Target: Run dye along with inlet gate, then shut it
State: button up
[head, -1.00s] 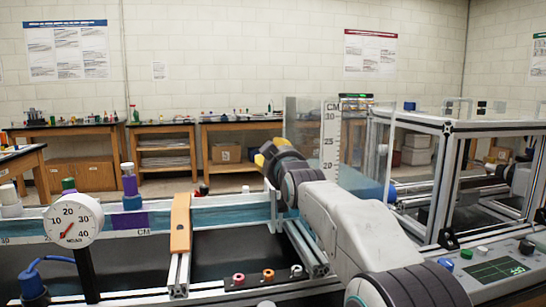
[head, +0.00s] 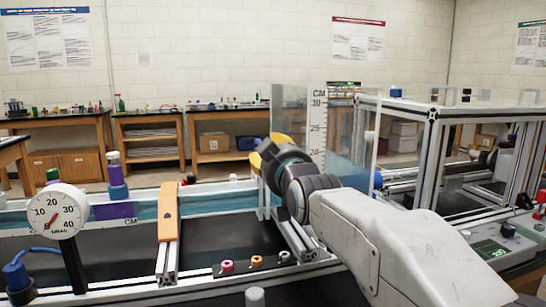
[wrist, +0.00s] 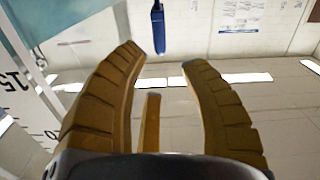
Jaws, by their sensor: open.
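My gripper (head: 266,152) is raised beside the clear upright tank with a centimetre scale (head: 317,130). A purple-and-blue bottle-like part (head: 116,178), possibly the dye holder, stands on the flume channel (head: 190,203) to the left. An orange bar (head: 168,212) crosses the channel. I cannot tell which part is the inlet gate; my arm hides part of the tank's base.
A round dial gauge (head: 57,211) stands at the front left. Small coloured knobs (head: 257,262) line the front rail. A framed clear enclosure (head: 433,115) and a control panel (head: 490,250) are on the right. Wooden benches (head: 150,130) stand along the back wall.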

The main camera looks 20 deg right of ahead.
jog(key=shift+s, duration=1)
dwell(7.0)
